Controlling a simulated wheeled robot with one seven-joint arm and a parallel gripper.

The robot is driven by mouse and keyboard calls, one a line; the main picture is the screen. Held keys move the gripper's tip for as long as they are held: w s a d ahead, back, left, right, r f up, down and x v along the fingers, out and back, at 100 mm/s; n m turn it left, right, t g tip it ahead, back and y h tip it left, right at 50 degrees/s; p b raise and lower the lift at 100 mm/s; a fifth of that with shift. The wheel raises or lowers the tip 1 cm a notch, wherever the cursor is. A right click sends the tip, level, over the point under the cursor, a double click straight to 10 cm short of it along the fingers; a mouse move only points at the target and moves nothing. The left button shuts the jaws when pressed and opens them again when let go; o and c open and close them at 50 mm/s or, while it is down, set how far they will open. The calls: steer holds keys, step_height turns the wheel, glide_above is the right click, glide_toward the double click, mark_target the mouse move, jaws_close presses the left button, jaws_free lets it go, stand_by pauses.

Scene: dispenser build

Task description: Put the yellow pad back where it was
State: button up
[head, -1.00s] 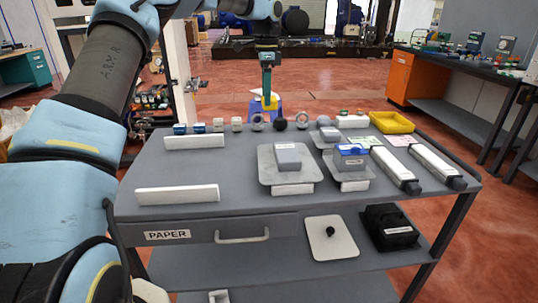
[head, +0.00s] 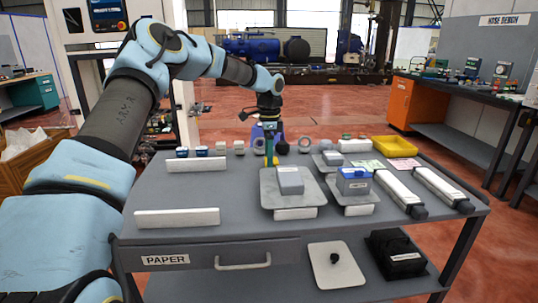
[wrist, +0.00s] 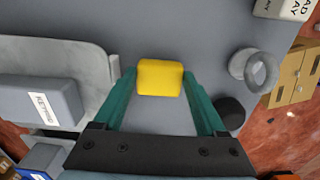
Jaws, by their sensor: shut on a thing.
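The yellow pad (wrist: 160,77) is between the green fingertips of my gripper (wrist: 160,88) in the wrist view, over bare grey table top. In the head view my gripper (head: 270,150) points down at the back of the cart, just behind the grey plate with a grey block. A small bit of the pad (head: 275,160) shows at the fingertips there. My gripper is shut on the pad. I cannot tell whether the pad touches the table. A yellow tray (head: 394,146) stands at the cart's back right.
A grey plate (head: 315,200) bearing a grey block (head: 290,180) is close in front of my gripper. A ring (wrist: 255,68) and a dark ball (wrist: 231,112) sit right of it in the wrist view. A blue-topped box (head: 353,181) stands farther right. The cart's left middle is clear.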

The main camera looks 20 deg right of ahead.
steer(key=o, duration=1.1)
steer(key=shift+f, duration=0.1)
steer(key=shift+o, duration=0.2)
step_height(320, 180, up, 12)
steer(key=b, duration=0.1)
steer(key=shift+b, duration=0.35)
